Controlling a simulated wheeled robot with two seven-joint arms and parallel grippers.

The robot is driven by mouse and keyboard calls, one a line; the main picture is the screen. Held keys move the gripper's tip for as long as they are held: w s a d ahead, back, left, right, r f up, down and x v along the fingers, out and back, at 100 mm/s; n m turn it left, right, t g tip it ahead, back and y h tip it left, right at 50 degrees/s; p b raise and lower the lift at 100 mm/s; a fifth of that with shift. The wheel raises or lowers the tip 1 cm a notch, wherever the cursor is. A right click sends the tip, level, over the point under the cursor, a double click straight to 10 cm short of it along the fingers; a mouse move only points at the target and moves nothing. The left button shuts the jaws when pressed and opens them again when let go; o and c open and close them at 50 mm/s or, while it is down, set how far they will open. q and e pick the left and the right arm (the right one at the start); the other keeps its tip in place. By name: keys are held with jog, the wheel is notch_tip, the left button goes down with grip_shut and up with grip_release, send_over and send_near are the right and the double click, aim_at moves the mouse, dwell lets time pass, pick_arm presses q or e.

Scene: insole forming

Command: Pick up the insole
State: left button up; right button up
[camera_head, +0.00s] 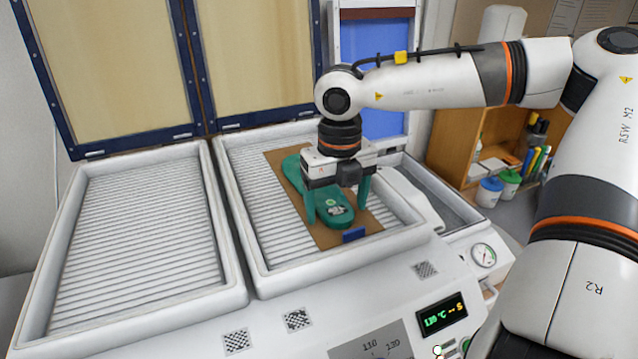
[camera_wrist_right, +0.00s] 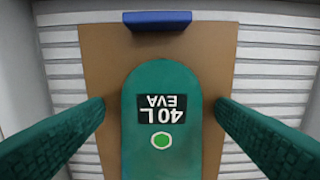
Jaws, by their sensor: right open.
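The green insole (camera_head: 292,170) lies flat on a brown board (camera_head: 326,234) in the right tray of the machine. In the right wrist view the insole (camera_wrist_right: 160,85) shows a black label reading "40L EVA" and a bright green dot. My right gripper (camera_head: 337,207) is above the insole with its green fingers pointing down, one on each side of it. In the right wrist view the open fingers (camera_wrist_right: 158,108) stand apart from the insole's edges, with brown board showing between. Part of the insole is hidden behind the gripper in the head view. My left gripper is not in view.
A blue block (camera_head: 353,235) sits at the board's near edge. The ribbed left tray (camera_head: 135,240) is empty. Raised tray rims surround both beds. A control panel with a display (camera_head: 441,314) and a gauge (camera_head: 484,255) is in front. A wooden shelf (camera_head: 462,140) stands at the right.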

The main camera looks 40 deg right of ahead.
jog(key=shift+a, duration=0.15)
jog(key=shift+c, duration=0.3)
jog(key=c, duration=1)
jog(key=shift+r, duration=0.1)
jog(key=shift+c, duration=0.2)
jog(key=shift+r, duration=0.25)
notch_tip(320, 180, up, 9)
jog(key=b, duration=0.2)
jog(key=shift+r+b, duration=0.2)
jog(key=shift+b, duration=0.2)
